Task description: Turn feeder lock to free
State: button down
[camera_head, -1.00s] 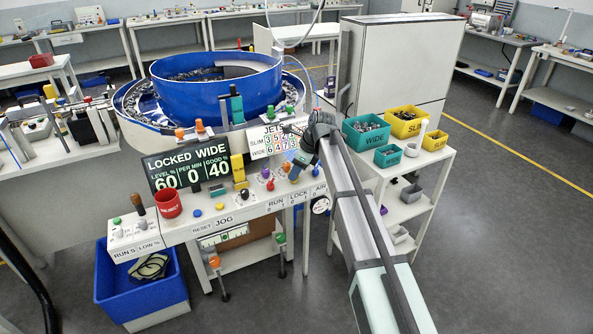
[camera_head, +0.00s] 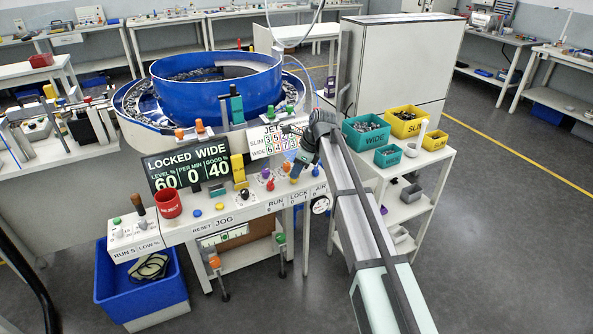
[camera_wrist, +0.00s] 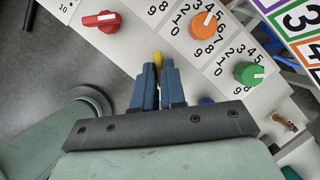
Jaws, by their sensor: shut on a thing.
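The feeder panel (camera_head: 240,208) carries RUN, LOCK and AIR labels along its front edge. A small yellow knob (camera_wrist: 157,57) above the LOCK label shows between my fingertips in the wrist view; most of it is hidden by them. My gripper (camera_wrist: 158,70) has its blue fingers close together, shut on this yellow knob. In the head view my gripper (camera_head: 297,172) reaches down to the panel's right end, and the knob is barely visible there. The display board (camera_head: 187,165) reads LOCKED WIDE, with 60, 0 and 40 below.
A blue feeder bowl (camera_head: 220,90) stands behind the panel. A red cup (camera_head: 168,204) stands at its left.

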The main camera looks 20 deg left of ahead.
jog(key=n, duration=0.2)
jog(key=n+g, duration=0.1)
jog(key=n, duration=0.1)
jog(key=shift+w+a+g, duration=0.1)
jog(key=shift+w+g, duration=0.2)
jog(key=n+h, duration=0.1)
jog(key=n, duration=0.1)
jog(key=n+g, duration=0.1)
jog(key=n, duration=0.1)
jog(key=shift+w+a+n+h, duration=0.15)
jog(key=shift+n+h, duration=0.25)
jog(key=n+g+h, duration=0.1)
jog(key=n, duration=0.3)
jog(key=shift+a, duration=0.15)
jog(key=shift+a+n+h, duration=0.15)
jog(key=shift+n+h, duration=0.75)
jog(key=shift+n, duration=1.1)
jog(key=shift+f, duration=0.1)
jog(key=c, duration=1.2)
grip_release()
